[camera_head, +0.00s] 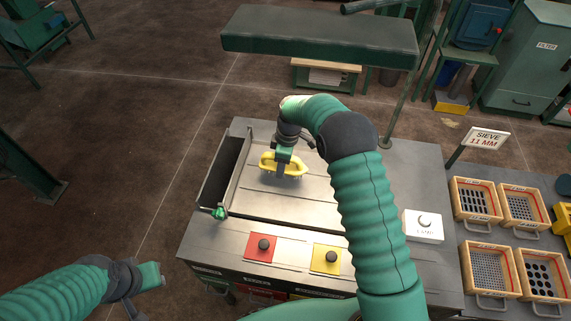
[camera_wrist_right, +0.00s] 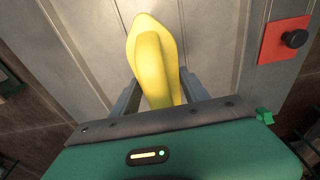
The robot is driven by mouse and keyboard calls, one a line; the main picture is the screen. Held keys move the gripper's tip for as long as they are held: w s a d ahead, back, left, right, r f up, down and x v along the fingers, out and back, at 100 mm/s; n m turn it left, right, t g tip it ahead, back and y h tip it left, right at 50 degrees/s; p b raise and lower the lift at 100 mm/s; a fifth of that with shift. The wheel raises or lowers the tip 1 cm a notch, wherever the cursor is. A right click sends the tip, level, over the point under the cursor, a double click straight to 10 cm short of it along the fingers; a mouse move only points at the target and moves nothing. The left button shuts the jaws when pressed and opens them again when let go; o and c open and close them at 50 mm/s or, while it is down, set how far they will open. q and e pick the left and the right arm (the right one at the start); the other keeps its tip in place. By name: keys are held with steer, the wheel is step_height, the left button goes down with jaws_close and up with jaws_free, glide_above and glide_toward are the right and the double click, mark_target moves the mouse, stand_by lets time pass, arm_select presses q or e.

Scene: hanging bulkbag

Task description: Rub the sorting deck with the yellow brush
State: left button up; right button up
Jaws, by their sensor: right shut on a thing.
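The sorting deck (camera_head: 252,197) is a grey metal surface in the middle of the head view, with a dark slot along its left side. The yellow brush (camera_head: 268,166) is at the deck's upper part. My right gripper (camera_head: 283,168) is shut on the brush from above. In the right wrist view the yellow brush (camera_wrist_right: 152,60) stands between the two grey fingers of my right gripper (camera_wrist_right: 158,92). I cannot tell whether the bristles touch the deck. My left gripper (camera_head: 152,275) is at lower left, off the deck and apart from it; its jaw gap is not clear.
A red panel (camera_head: 261,247) and a yellow panel (camera_head: 327,258) with black knobs lie along the deck's front. A white lamp box (camera_head: 423,226) is at right. Several sieve trays (camera_head: 477,200) stand beyond it by a "SIEVE 11 MM" sign (camera_head: 486,138). A dark green slab (camera_head: 320,38) hangs behind.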

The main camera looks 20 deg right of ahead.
steer(key=shift+a+r+p, duration=0.3)
steer(key=shift+r, duration=0.3)
steer(key=shift+a+r+p, duration=0.25)
steer(key=shift+a+r, duration=0.05)
steer(key=shift+r, duration=0.3)
steer(key=shift+d+f, duration=0.1)
steer(key=shift+d, duration=0.15)
